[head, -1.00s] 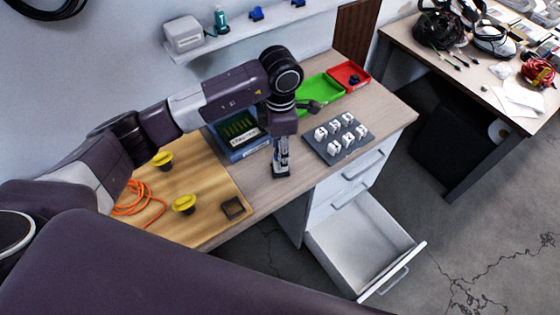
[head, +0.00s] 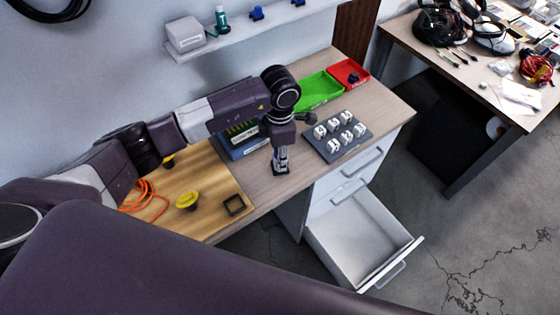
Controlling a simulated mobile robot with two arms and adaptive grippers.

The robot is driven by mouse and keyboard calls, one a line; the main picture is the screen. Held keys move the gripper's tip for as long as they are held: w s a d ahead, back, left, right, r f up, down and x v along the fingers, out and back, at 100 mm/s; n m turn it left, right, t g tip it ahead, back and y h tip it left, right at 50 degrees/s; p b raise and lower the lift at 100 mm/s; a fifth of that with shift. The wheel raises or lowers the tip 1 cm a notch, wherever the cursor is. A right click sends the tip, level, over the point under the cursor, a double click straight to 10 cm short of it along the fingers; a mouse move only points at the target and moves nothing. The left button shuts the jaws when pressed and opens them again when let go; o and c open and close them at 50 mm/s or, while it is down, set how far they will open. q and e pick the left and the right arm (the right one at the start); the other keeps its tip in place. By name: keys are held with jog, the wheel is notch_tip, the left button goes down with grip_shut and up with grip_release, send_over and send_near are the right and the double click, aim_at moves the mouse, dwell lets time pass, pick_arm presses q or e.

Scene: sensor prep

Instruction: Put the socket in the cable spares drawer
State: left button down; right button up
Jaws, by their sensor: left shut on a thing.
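My left gripper (head: 281,168) points straight down over the light wood worktop, close to its front edge. It is shut on a small dark thing, probably the socket, which the fingers mostly hide. An open, empty-looking white drawer (head: 355,235) stands out from the cabinet to the right of and nearer than the gripper. No label on it can be read, so I cannot tell from that whether it is the cable spares drawer. My right gripper is not in view.
A dark block with several white pieces (head: 343,141) lies right of the gripper. Behind are a green tray (head: 318,92) and a red tray (head: 350,74). A blue box (head: 236,154), yellow knob (head: 188,200), black square frame (head: 235,205) and orange cable (head: 148,196) are left.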

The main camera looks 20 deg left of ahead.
pick_arm(q)
jog(key=shift+r, duration=0.1)
jog(key=shift+w+r, duration=0.1)
jog(key=shift+r, duration=0.4)
notch_tip(320, 180, up, 19)
jog(key=b, duration=0.5)
jog(key=shift+f, duration=0.1)
